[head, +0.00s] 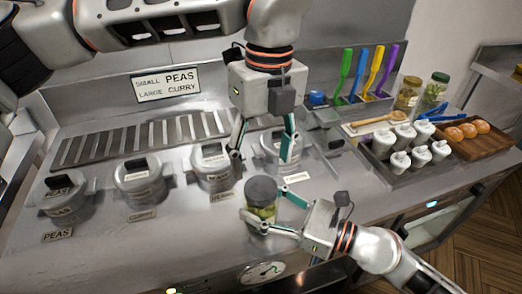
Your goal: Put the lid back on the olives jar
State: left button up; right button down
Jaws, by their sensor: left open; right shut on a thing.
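The olives jar (262,214), glass with green contents, stands upright on the steel counter at front centre. A dark grey lid (261,188) covers its top and looks level; I cannot tell if it is fully seated. My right gripper (263,204) comes in from the right and is shut around the jar's body, one finger on the near side and one on the far right side. My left gripper (263,157) points down above and behind the jar. Its fingers are spread wide, with nothing between them, apart from the lid.
Several lidded steel pots (138,178) sit in the counter behind and left. At right are a tray of white shakers (402,140), a wooden tray of orange-brown rolls (468,130), coloured-handled utensils (361,72) and two jars (408,93). The counter's front left is clear.

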aim_at(261, 187)
pick_arm(q)
jog(key=shift+w+a+r+n+h, duration=0.1)
jog(key=shift+r+n+h, duration=0.1)
jog(key=shift+n, duration=0.45)
jog(key=shift+w+a+r+n+h, duration=0.1)
jog(key=shift+r+n, duration=0.05)
jog(key=shift+n, duration=0.5)
jog(key=shift+f, duration=4)
